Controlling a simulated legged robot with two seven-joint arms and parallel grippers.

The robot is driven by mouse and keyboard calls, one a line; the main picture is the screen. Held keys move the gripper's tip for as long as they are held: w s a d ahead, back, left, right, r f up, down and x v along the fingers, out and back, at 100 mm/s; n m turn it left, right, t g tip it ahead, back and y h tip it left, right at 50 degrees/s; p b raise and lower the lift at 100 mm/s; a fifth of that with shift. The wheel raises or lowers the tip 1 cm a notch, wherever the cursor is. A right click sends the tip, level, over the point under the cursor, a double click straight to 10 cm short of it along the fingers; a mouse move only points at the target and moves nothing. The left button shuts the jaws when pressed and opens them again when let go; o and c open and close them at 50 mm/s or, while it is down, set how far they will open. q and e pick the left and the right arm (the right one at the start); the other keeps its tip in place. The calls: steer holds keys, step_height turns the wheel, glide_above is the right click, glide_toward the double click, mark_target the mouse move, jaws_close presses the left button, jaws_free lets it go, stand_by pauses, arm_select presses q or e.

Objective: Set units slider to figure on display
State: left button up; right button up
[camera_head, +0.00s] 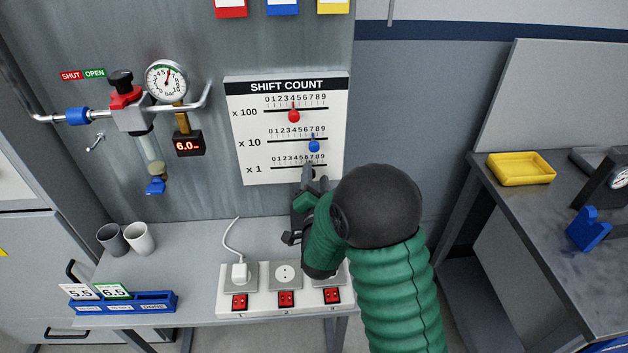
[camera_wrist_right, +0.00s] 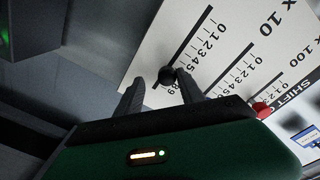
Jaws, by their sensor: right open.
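The SHIFT COUNT panel (camera_head: 241,134) carries three slider rows, x 100, x 10 and x 1. The black units slider knob (camera_wrist_right: 166,76) sits on the x 1 row, towards the high-number end. In the head view my gripper largely hides it, and I cannot read its exact digit. My right gripper (camera_wrist_right: 162,90) is open, its two fingers on either side of the black knob. I cannot tell whether they touch it. It also shows at the panel's lower edge in the head view (camera_head: 314,177). The small display (camera_head: 189,144) reads about 6.0 in red. My left gripper is out of view.
The red x 100 knob (camera_head: 294,116) and blue x 10 knob (camera_head: 314,146) sit above my gripper. A round gauge (camera_head: 166,80) and pipe valve are left. Below, a shelf holds a socket strip (camera_head: 257,303), cups (camera_head: 140,238) and a blue card holder (camera_head: 125,304).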

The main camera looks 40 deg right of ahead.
steer(key=shift+f, duration=0.1)
steer(key=p+v, duration=1.5)
steer(key=v, duration=0.2)
steer(key=shift+a, duration=0.15)
